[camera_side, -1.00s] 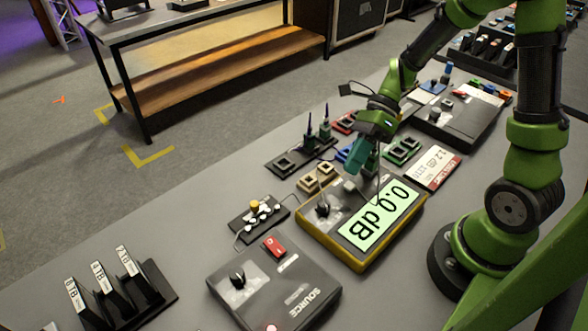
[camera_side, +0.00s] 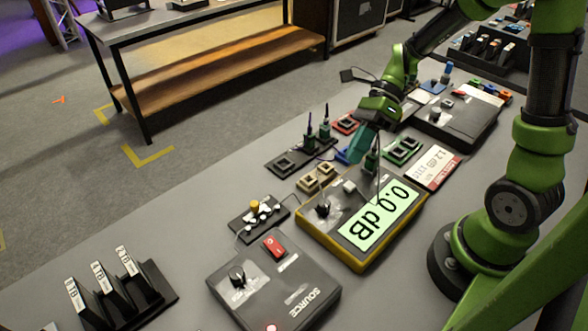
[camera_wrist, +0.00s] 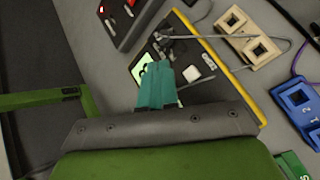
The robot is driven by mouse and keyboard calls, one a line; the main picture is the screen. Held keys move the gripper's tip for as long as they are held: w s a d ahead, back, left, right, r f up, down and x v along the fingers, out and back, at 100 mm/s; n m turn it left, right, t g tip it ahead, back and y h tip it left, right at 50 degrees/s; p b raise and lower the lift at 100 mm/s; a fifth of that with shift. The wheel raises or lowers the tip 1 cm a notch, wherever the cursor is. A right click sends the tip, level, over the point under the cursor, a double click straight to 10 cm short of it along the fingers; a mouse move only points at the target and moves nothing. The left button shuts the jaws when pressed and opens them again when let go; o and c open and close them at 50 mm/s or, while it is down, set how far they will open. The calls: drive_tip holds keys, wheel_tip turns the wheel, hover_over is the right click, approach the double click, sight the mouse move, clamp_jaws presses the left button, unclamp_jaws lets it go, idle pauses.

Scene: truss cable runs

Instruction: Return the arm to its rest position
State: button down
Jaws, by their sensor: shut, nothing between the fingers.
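My gripper (camera_side: 360,148) has teal fingers, closed together with nothing between them. In the side view it hangs above the table, just behind the back edge of the yellow-edged meter (camera_side: 338,250), whose screen reads 0.0 dB. In the wrist view the shut fingers (camera_wrist: 157,85) show in front of the meter, hiding part of its screen. My green arm reaches in from the right, bent at the elbow.
A grey SOURCE box (camera_side: 265,292) with a red connector (camera_side: 275,246) sits in front. A cartridge rack (camera_side: 125,295) is at lower left. The table's left side has free room.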

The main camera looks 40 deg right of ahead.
drive_tip(key=s+r+n+t+h, duration=0.2)
drive_tip(key=r+n, duration=0.4)
drive_tip(key=n, duration=0.5)
drive_tip(key=s+r+n+t+h, duration=0.3)
drive_tip(key=r+n+t+h, duration=0.2)
drive_tip(key=n, duration=0.5)
drive_tip(key=shift+a+r+n+t, duration=0.15)
drive_tip(key=shift+r+n+t, duration=0.25)
drive_tip(key=shift+r+t, duration=0.25)
